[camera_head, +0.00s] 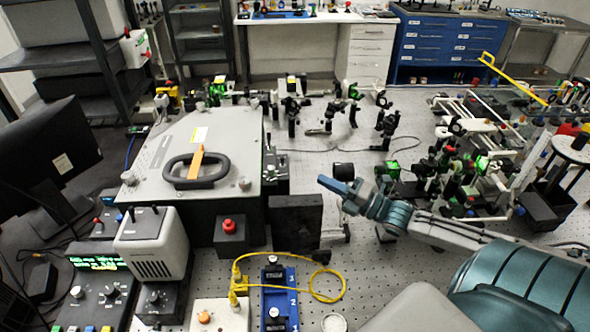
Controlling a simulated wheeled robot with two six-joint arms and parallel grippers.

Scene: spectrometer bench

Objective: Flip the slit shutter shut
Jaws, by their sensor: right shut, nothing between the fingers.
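A large light-grey instrument box (225,130) with a black handle (195,183) and an orange strip on its lid stands left of centre. I cannot make out clearly which part is the slit shutter. My right arm comes in from the right, and its right gripper (328,184) points left toward that side, with a gap between. Its fingers are together and hold nothing. A short black cylinder (344,171) shows just behind the fingertips; I cannot tell whether they touch. My left gripper is not in view.
A black block (296,222) stands at the box's front right corner, beside a red button box (229,230). A blue plate (280,296) with a yellow cable is in front. Optical mounts crowd the right (480,165) and back. Perforated bench is bare around (310,165).

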